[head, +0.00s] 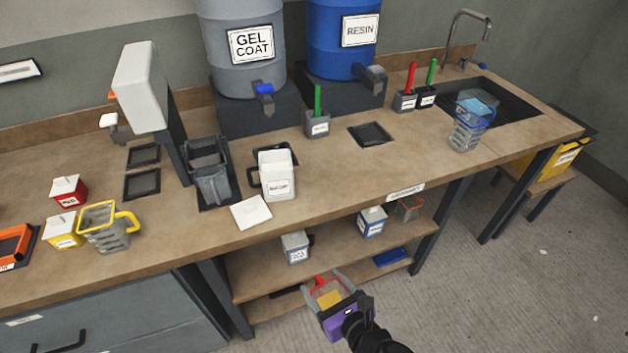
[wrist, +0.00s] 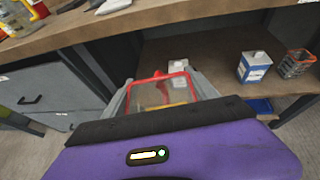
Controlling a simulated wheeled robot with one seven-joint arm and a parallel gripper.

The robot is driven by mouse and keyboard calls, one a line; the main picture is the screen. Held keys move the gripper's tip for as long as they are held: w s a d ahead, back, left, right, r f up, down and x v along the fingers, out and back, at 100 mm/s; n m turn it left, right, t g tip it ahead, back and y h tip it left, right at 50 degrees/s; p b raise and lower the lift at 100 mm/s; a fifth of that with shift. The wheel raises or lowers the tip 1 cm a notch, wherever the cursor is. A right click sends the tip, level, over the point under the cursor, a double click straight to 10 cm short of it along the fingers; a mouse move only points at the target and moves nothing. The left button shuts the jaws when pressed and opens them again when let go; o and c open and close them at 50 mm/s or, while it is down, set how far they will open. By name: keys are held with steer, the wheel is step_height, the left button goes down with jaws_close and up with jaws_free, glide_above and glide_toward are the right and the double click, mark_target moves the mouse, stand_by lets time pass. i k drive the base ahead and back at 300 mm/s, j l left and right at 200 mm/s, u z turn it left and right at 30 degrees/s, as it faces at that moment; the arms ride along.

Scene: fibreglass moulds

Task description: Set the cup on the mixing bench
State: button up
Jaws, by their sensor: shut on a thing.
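My gripper (head: 325,281), with a purple body and grey fingers, is shut on a clear cup with a red rim and red handle (wrist: 163,91). The cup is in front of the lower shelf, below the bench top. Something yellow shows through or behind the cup; I cannot tell whether it is inside. The cup's lower part is hidden by my gripper in the wrist view. The long wooden bench (head: 345,180) runs across the head view; a label on its front edge is too small to read.
A yellow-rimmed cup (head: 105,238), a white container (head: 277,178) and a blue-rimmed cup (head: 466,133) stand on the bench. Gel coat (head: 247,75) and resin (head: 342,55) drums stand at the back. The shelf (head: 335,250) holds small tins.

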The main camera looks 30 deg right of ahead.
mark_target(361, 167)
steer(key=i+l+u, duration=0.1)
steer(key=l+u, duration=0.15)
steer(key=u, duration=0.2)
steer(key=l+u, duration=0.3)
steer(key=u, duration=0.15)
steer(key=l+u, duration=0.3)
steer(key=u, duration=0.15)
steer(key=i, duration=0.05)
